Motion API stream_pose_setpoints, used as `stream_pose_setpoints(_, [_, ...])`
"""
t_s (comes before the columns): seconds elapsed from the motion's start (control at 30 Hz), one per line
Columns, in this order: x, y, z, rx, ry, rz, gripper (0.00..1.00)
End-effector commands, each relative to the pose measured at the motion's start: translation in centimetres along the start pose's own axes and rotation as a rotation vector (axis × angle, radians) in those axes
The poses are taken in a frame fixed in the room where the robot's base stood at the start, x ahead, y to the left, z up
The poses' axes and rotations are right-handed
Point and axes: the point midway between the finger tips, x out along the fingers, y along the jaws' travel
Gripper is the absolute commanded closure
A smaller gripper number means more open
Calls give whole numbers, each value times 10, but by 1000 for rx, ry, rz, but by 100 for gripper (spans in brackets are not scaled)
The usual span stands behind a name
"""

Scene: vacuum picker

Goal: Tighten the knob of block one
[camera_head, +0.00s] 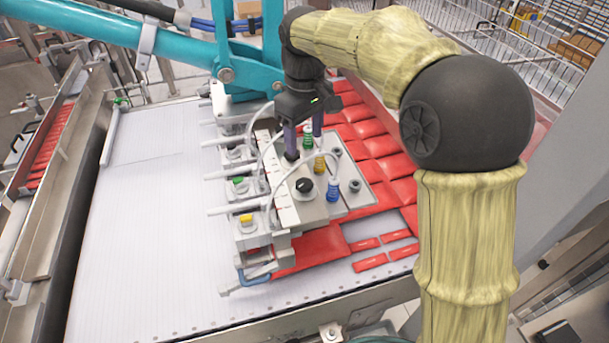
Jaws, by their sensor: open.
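The vacuum picker's grey top plate (330,205) hangs over the conveyor, with a black round knob (304,186) near its front. Small white blocks (247,228) line its left side, one with a yellow cap (246,218) and one with a green cap (239,182). I cannot tell which is block one. My gripper (304,145) points down over the rear of the plate, its two purple fingers apart. A dark round part (292,155) shows right at the left finger's tip. I cannot tell whether they touch.
Coloured hose fittings, green (308,138), yellow (320,164) and blue (333,189), stand on the plate with pale hoses looping off. Teal picker arms (150,40) cross behind my gripper. Red packs (375,145) lie at the right. The white belt (140,220) is clear at the left.

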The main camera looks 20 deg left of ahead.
Motion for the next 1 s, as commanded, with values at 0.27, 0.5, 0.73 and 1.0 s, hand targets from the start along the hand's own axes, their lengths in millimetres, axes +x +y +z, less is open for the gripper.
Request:
stream_pose_setpoints(0.27, [49, 0, 1, 1, -5, -2, 41])
stream_pose_setpoints(0.5, [91, 0, 1, 0, -4, -1, 41])
stream_pose_setpoints(0.73, [122, 0, 1, 0, -3, 0, 41])
stream_pose_setpoints(1.0, [128, 0, 0, 0, 1, 1, 41])
